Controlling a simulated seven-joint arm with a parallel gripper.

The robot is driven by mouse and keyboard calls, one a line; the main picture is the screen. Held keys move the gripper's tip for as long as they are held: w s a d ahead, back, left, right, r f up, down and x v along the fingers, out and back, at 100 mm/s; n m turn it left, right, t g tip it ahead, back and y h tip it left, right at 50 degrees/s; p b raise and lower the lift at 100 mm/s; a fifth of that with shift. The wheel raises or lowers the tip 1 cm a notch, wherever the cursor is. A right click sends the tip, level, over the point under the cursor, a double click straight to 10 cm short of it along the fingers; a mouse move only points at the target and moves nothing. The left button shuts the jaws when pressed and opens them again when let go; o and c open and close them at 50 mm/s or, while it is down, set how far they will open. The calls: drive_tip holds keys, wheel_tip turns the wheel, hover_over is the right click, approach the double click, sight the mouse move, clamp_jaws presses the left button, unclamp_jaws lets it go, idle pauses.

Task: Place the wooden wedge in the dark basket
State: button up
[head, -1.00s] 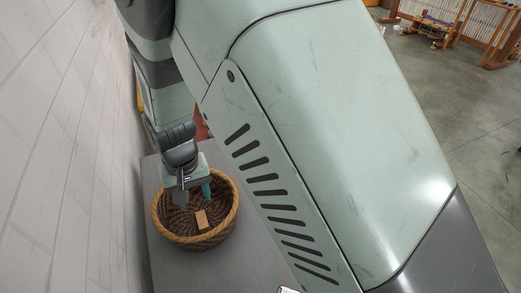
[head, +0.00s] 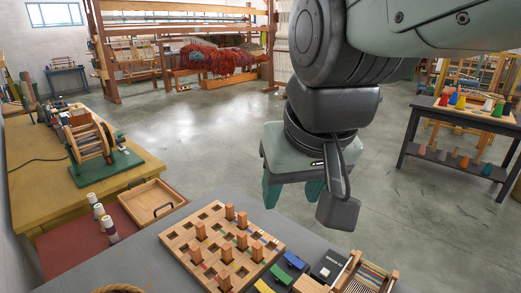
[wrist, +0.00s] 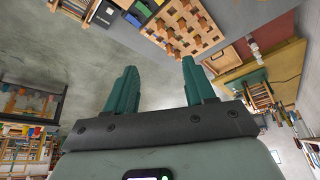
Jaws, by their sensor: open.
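My gripper (head: 292,192) hangs in the air above the grey table's far side, with its green fingers apart. In the wrist view the gripper (wrist: 159,70) is open with nothing between its fingers. Only a strip of woven basket rim (head: 120,289) shows at the bottom edge of the head view. The basket's inside is out of view now. I cannot see the wooden wedge in either present view.
A wooden peg board (head: 190,254) with several upright pegs lies on the grey table (head: 150,262). Coloured blocks (head: 292,261) and a small loom (head: 365,276) are to its right. A wooden tray (head: 150,203) and spools (head: 110,229) stand to the left.

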drive_tip(key=s+d+m+t+h, duration=0.1)
drive_tip(key=s+d, duration=0.4)
drive_tip(key=shift+s+r+m, duration=0.15)
drive_tip(key=shift+r+m, duration=0.15)
drive_tip(key=shift+r, duration=0.15)
idle(0.7)
